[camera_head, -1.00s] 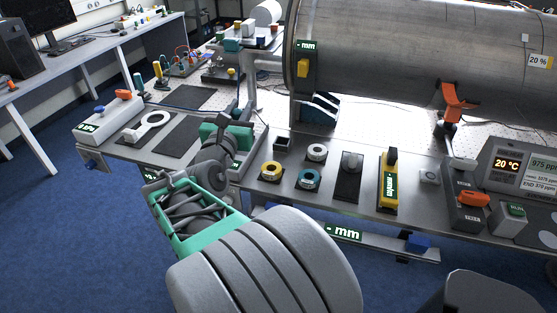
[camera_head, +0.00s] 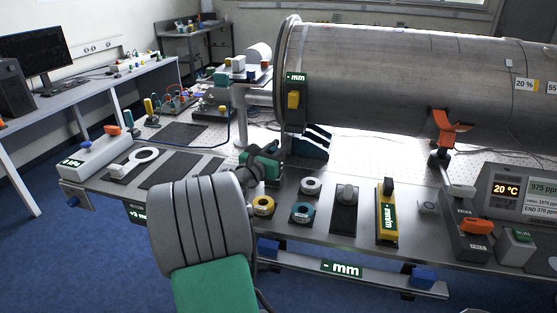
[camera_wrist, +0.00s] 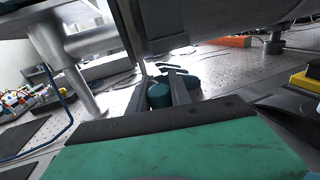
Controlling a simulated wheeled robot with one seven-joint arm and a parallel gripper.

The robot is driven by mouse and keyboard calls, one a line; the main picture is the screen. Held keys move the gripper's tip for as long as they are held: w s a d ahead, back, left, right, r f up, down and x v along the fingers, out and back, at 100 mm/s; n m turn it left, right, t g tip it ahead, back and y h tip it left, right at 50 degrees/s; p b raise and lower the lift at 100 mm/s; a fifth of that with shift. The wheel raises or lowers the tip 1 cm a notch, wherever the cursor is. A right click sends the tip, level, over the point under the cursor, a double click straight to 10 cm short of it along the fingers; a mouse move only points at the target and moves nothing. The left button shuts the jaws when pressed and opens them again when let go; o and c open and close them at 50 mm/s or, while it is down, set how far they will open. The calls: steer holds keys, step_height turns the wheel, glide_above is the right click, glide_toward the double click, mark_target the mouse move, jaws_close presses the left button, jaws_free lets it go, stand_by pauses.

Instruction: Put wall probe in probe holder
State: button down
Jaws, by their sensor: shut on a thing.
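My gripper (camera_head: 268,156) is above the table beside the pipe's left foot. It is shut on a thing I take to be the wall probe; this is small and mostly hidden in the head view. In the wrist view, teal rounded shapes (camera_wrist: 158,94) show at the grey fingers, past my green palm, below the dark underside of the pipe. Their exact form and any contact with the table are unclear. I cannot pick out the probe holder for sure; a small dark square socket seen earlier near the yellow ring is now behind my gripper.
The large steel pipe (camera_head: 400,75) overhangs the table behind my gripper, with a dark foot (camera_head: 311,143) close to the right. A yellow ring (camera_head: 263,206), teal ring (camera_head: 302,213), white ring (camera_head: 311,187) and yellow gauge (camera_head: 387,215) stand in front. Dark mats (camera_head: 183,135) lie left.

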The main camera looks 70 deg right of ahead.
steer(key=shift+w+d+f+b, duration=0.1)
steer(key=shift+d+f+b, duration=0.05)
steer(key=shift+f, duration=0.8)
steer(key=shift+w+d+f+b, duration=0.1)
steer(key=shift+f+b, duration=0.05)
steer(key=shift+f, duration=0.8)
steer(key=shift+f, duration=0.1)
steer(key=c, duration=1.2)
jaws_free()
steer(key=shift+a, duration=0.25)
steer(key=a, duration=0.7)
steer(key=w+a, duration=0.1)
steer(key=a, duration=0.3)
steer(key=shift+a, duration=0.25)
